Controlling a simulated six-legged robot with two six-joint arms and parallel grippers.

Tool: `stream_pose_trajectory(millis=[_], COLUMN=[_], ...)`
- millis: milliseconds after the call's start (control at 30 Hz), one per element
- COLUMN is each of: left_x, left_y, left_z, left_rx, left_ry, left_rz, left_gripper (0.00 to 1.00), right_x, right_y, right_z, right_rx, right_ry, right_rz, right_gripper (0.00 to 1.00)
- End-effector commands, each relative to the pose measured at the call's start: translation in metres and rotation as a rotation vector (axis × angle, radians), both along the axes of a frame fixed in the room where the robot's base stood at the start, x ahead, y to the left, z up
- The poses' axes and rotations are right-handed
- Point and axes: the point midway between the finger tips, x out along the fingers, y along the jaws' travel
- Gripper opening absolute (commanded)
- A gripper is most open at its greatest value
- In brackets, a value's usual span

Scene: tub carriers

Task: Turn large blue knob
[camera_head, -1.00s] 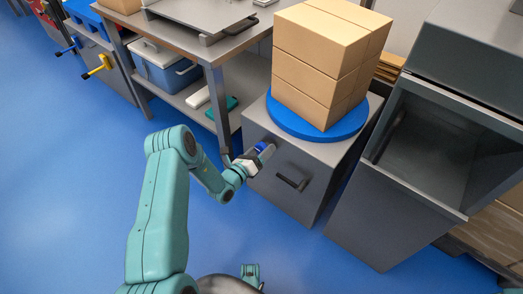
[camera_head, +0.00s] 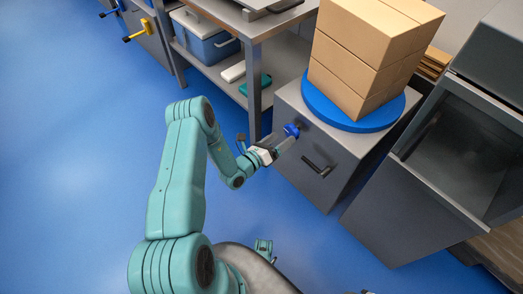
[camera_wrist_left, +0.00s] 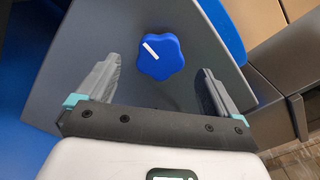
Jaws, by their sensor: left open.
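The large blue knob (camera_head: 291,130) sits on the front of a grey cabinet (camera_head: 318,148), near its upper left. In the left wrist view the knob (camera_wrist_left: 160,56) is a lobed blue disc with a white mark pointing to its upper left. My left gripper (camera_head: 279,146) is just in front of the knob in the head view. In the left wrist view its two fingers (camera_wrist_left: 156,80) are spread wide, with the knob between and beyond them. I see nothing held, and the fingers appear apart from the knob.
A blue round turntable (camera_head: 350,118) with stacked cardboard boxes (camera_head: 365,60) tops the cabinet. A dark handle (camera_head: 319,166) protrudes right of the knob. An open grey bin (camera_head: 460,160) stands right. Blue floor at left is clear.

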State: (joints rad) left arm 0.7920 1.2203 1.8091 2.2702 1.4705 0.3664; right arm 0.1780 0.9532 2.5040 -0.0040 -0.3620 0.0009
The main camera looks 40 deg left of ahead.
Motion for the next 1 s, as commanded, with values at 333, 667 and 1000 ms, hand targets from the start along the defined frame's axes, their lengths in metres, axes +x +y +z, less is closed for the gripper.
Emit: stream_pose_trajectory(millis=[333,667,1000], left_x=[-0.086,-0.108,-0.108], left_y=[0.007,0.008,0.008], left_z=[0.002,0.000,0.000], left_rx=[-0.003,-0.001,-0.001], left_ry=[0.003,0.001,0.001], left_rz=[0.002,-0.002,-0.003], left_gripper=[0.94,0.94,0.94], right_x=[-0.001,-0.001,-0.001], right_y=[0.001,0.001,0.001], right_z=[0.022,0.025,0.024], right_rx=[0.001,0.001,0.001], right_ry=[0.002,0.003,0.003], right_rz=[0.005,0.004,0.004], right_gripper=[0.43,0.43,0.43])
